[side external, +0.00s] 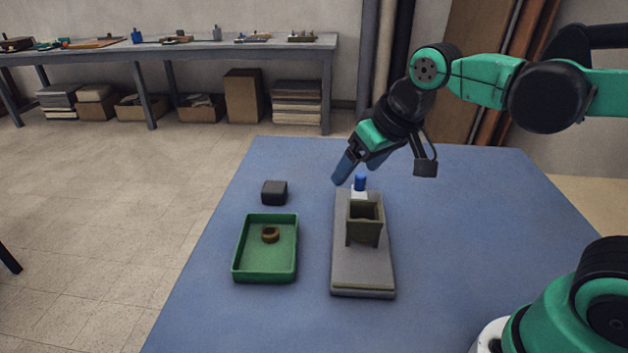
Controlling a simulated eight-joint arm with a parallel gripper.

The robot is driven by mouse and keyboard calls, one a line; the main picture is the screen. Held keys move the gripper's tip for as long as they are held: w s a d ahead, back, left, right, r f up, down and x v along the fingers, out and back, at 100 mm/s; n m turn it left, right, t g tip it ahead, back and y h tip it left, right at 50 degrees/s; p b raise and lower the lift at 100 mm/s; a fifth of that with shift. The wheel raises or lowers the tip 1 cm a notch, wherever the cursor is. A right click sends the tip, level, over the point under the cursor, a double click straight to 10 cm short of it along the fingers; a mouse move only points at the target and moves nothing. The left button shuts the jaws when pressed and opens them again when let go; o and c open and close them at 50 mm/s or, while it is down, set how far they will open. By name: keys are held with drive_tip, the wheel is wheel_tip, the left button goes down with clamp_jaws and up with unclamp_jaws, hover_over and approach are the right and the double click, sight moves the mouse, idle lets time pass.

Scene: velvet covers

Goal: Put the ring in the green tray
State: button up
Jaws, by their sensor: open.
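The ring (270,235) is small and brown and lies flat inside the green tray (240,272), in its upper middle part. The tray sits on the blue table, left of a grey slab. My gripper (354,172) is open, with its blue fingers pointing down and to the left. It is above the far end of the slab, to the right of the tray and apart from the ring. Nothing shows between its fingers.
A grey slab (362,280) bears an olive open box (364,222) and a small white and blue item (360,184) behind it, close to my fingers. A dark box (274,192) stands behind the tray. The table's (210,310) front left is clear.

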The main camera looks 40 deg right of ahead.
drive_tip(key=shift+n+t, duration=0.3)
drive_tip(key=shift+t, duration=0.5)
drive_tip(key=s+f, duration=0.1)
drive_tip(key=s+d+f, duration=0.1)
drive_tip(key=s, duration=0.1)
drive_tip(key=shift+s+d+f, duration=0.2)
drive_tip(key=shift+s+f, duration=0.05)
drive_tip(key=shift+f, duration=0.1)
